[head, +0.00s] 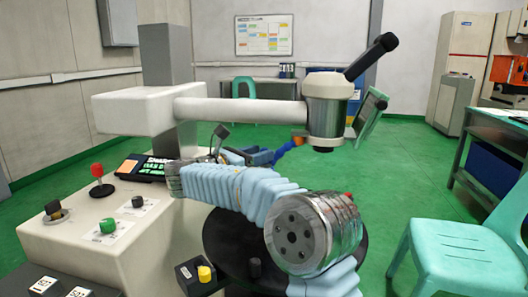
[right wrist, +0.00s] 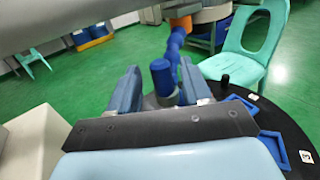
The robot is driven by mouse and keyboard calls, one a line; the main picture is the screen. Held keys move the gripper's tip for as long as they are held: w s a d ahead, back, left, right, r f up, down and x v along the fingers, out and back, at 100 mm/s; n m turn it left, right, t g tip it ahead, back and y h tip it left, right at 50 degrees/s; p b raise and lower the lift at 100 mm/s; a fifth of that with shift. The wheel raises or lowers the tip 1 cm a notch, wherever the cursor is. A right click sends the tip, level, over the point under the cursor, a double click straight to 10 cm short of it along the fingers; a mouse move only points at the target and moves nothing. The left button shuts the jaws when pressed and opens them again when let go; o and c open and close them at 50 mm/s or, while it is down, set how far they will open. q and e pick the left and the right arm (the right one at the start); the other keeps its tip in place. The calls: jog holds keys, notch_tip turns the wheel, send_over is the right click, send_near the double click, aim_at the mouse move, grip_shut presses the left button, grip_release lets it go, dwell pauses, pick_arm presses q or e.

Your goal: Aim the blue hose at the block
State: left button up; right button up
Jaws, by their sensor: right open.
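The blue hose (head: 286,151) ends in an orange nozzle (head: 298,140) beside the machine's work head (head: 327,110). In the right wrist view the hose (right wrist: 173,50) rises to the orange nozzle (right wrist: 181,23). I cannot tell whether the fingers touch the cylinder. In the head view the gripper (head: 248,157) is partly hidden behind my right arm. I cannot make out the block. My left gripper is out of view.
A round black table (head: 226,240) carries blue trays (right wrist: 241,106). The console (head: 90,240) with knobs and a red-topped lever (head: 98,172) stands left. The machine's horizontal arm (head: 240,111) passes above my gripper. A green chair (head: 470,255) stands right; open green floor lies behind.

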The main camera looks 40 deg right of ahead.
jog(key=shift+d, duration=1.35)
jog(key=shift+a+r, duration=0.1)
grip_shut()
